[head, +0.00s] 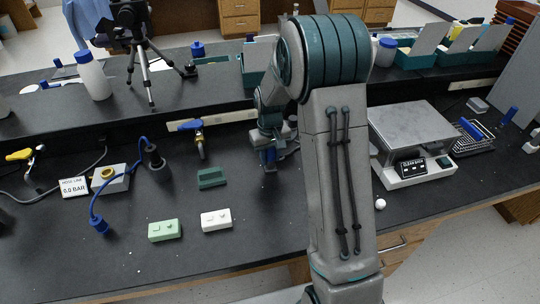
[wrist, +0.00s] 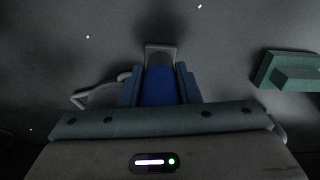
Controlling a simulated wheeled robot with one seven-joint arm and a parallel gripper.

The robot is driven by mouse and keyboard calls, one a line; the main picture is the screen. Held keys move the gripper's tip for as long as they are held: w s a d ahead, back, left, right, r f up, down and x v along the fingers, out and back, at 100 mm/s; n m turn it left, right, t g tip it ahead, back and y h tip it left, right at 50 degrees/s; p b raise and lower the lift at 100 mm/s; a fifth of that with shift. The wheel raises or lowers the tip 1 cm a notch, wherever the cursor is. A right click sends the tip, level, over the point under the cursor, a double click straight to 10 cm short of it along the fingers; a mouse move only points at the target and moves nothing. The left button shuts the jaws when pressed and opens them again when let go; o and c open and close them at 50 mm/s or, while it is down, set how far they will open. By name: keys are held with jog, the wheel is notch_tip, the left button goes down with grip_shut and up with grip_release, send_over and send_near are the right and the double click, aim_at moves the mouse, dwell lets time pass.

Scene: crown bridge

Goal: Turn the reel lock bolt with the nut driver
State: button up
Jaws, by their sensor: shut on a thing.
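My gripper (wrist: 160,90) is shut on a blue-handled tool (wrist: 159,84), which looks like the nut driver. The blue body lies between the two fingers, with a grey squarish part beyond it. In the head view my gripper (head: 268,158) points down over the black bench, left of my arm's upright link. The tool's tip is not clear there, and I cannot tell whether it touches anything. A bent grey metal rod (wrist: 95,92) shows left of the fingers in the wrist view. I cannot make out the reel lock bolt; my arm hides part of the bench.
A green block (head: 212,178) lies left of my gripper; it also shows in the wrist view (wrist: 292,70). Mint (head: 165,230) and white (head: 216,220) boxes lie nearer. A blue-levered valve (head: 192,127) stands behind left. A scale (head: 412,140) sits right. The front-left bench is mostly clear.

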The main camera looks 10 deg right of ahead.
jog(key=shift+m, duration=0.9)
grip_shut()
jog(key=shift+n, duration=0.8)
jog(key=shift+w+r, duration=0.1)
jog(key=shift+r, duration=0.05)
jog(key=shift+n, duration=0.5)
jog(key=shift+r, duration=0.1)
jog(key=o, duration=1.2)
grip_release()
jog(key=shift+c, duration=0.2)
